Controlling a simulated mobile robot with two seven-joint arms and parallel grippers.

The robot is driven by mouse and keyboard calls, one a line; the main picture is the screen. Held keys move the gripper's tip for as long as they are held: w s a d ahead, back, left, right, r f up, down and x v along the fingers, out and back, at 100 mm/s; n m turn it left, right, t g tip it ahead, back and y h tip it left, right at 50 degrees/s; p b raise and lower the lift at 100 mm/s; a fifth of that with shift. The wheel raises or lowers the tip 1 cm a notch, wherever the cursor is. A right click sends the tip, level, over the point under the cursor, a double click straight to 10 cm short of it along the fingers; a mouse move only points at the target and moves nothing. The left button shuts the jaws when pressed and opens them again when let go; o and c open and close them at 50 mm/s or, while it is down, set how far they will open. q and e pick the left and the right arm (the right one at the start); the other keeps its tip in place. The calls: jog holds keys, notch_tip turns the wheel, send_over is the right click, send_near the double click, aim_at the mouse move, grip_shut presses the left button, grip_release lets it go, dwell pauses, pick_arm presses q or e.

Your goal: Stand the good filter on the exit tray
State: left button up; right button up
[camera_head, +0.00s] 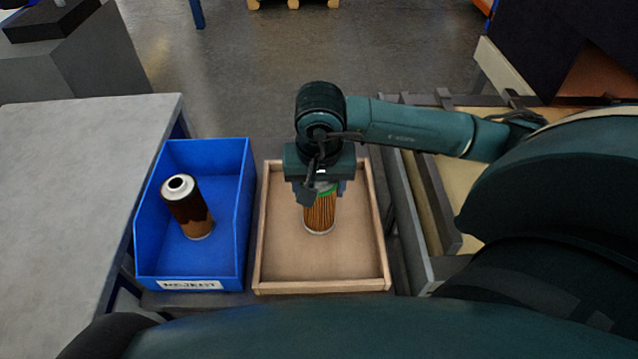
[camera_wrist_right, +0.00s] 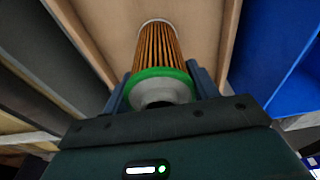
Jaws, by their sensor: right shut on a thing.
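The good filter (camera_head: 320,213), with orange-brown pleats and a green ring at its top, is upright inside the wooden exit tray (camera_head: 275,274). My right gripper (camera_head: 318,190) is above it, shut on its top end. In the right wrist view the filter (camera_wrist_right: 160,50) sits between the two fingers (camera_wrist_right: 162,88), its green ring and grey cap nearest the camera. Its lower end is over the tray floor; I cannot tell for certain whether it touches. My left gripper is not in view.
A blue reject bin (camera_head: 222,268) stands just left of the tray and holds a dark-stained filter (camera_head: 188,207), leaning a little. A grey table (camera_head: 70,190) is at the far left. The tray floor around the held filter is clear.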

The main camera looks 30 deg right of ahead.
jog(key=shift+f+b, duration=0.25)
jog(key=shift+b, duration=0.1)
jog(key=o, duration=1)
jog(key=shift+r, duration=0.1)
jog(key=shift+o, duration=0.2)
jog(key=r, duration=0.4)
jog(key=s+r, duration=0.1)
jog(key=r, duration=0.3)
jog(key=a+r, duration=0.1)
jog(key=r, duration=0.3)
jog(key=shift+s+r, duration=0.15)
jog(key=shift+s, duration=0.15)
